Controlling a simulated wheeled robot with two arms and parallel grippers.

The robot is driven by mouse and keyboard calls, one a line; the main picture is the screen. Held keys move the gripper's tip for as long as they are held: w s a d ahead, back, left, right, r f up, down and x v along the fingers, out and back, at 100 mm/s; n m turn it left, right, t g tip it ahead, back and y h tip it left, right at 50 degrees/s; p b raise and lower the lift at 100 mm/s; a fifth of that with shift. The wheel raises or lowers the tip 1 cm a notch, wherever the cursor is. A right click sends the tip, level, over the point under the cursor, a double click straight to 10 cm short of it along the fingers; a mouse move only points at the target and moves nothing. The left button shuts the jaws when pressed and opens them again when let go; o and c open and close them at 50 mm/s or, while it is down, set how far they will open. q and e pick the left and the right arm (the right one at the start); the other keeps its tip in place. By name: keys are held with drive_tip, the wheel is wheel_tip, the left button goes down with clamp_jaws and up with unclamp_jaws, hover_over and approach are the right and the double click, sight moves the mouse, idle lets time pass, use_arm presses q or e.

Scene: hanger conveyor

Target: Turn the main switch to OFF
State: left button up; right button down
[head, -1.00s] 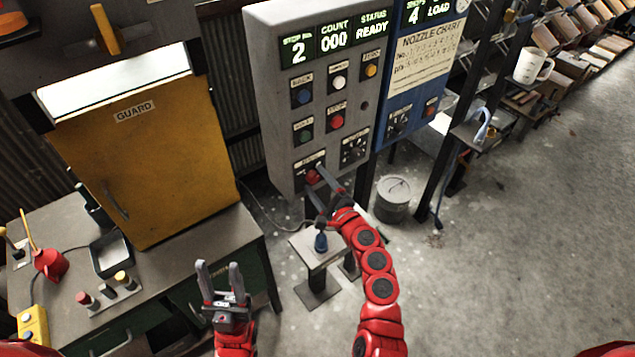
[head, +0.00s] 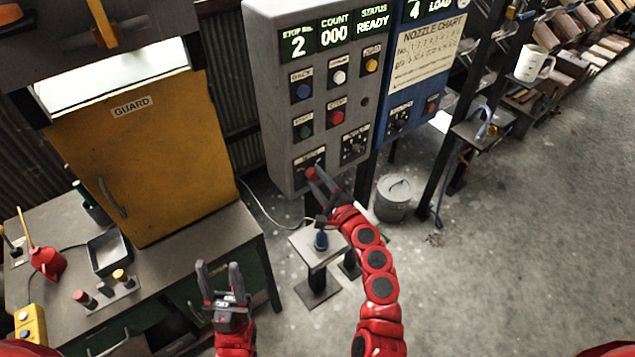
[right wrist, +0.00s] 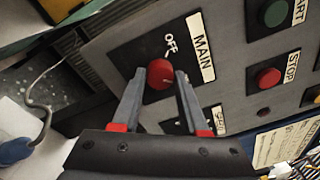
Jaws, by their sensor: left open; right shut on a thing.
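The main switch is a red knob (head: 311,173) at the lower left of the grey control panel (head: 262,90). In the right wrist view the knob (right wrist: 160,74) sits beside the MAIN label (right wrist: 200,47), with OFF printed near its upper edge. My right gripper (right wrist: 161,80) has one finger on each side of the knob and is shut on it. The fingers hide part of the switch plate, and I cannot tell which position the knob points to. My left gripper (head: 218,268) is open and empty, low in the head view, away from the panel.
Push buttons, including a red STOP button (right wrist: 268,77), sit close to the main switch. A small stand (head: 318,247) is below the panel. The yellow guard door (head: 150,160) and workbench (head: 185,240) are at left. Open floor (head: 500,240) lies at right.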

drive_tip(key=n+b, duration=0.5)
drive_tip(key=b, duration=0.4)
drive_tip(key=n+y+b, duration=0.1)
drive_tip(key=n+b, duration=0.5)
drive_tip(key=b, duration=0.3)
drive_tip(key=f+n+b, duration=0.1)
drive_tip(key=n+b, duration=0.4)
drive_tip(key=b, duration=0.3)
drive_tip(key=shift+d+n+y+b, duration=0.1)
drive_tip(key=shift+n+y+b, duration=0.2)
drive_tip(key=shift+n+b, duration=0.1)
drive_tip(key=shift+r+n+b, duration=0.2)
drive_tip(key=shift+n+b, duration=0.6)
drive_tip(key=shift+b, duration=0.2)
drive_tip(key=shift+c, duration=2.2)
unclamp_jaws()
drive_tip(key=shift+r, duration=0.1)
